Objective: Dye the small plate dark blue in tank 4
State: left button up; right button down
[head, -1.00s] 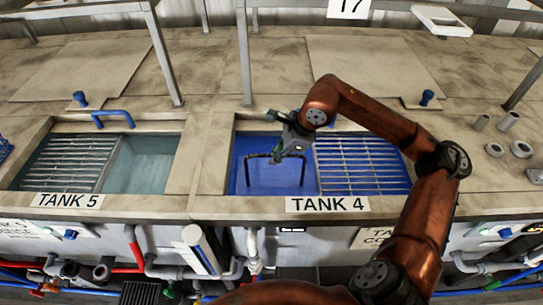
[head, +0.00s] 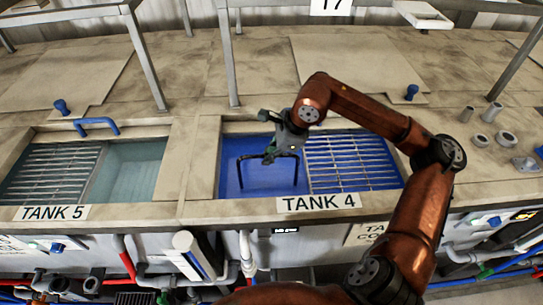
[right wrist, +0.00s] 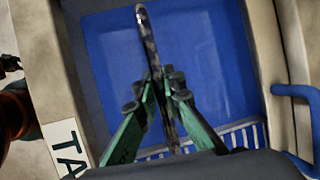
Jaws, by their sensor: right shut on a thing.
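Tank 4 (head: 206,165) is an open tank of dark blue liquid at the centre of the head view, with its label (head: 318,203) on the front edge. My right gripper (head: 270,157) is over its left half, shut on a dark bar. The bar is the top of a black, inverted-U frame (head: 297,172), whose legs reach down to the blue. In the right wrist view the gripper (right wrist: 158,90) pinches the bar (right wrist: 149,40) between green fingers. I cannot make out the small plate; anything below the blue surface is hidden. My left gripper is not in view.
A metal grating (head: 352,162) covers the right half of tank 4. Tank 5 (head: 172,140), with pale teal liquid and its own grating (head: 52,172), is at left. Frame posts (head: 229,60) stand behind both tanks. Metal rings (head: 480,140) lie on the right.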

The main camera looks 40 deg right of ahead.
aim_at(256, 157)
jog(key=shift+w+a+r, duration=0.1)
jog(key=shift+w+a, duration=0.4)
jog(key=shift+a, duration=0.3)
jog(key=shift+w+a, duration=0.5)
jog(key=shift+a, duration=0.25)
jog(key=shift+s+d, duration=0.65)
jog(key=shift+d, duration=0.3)
jog(key=shift+b, duration=0.3)
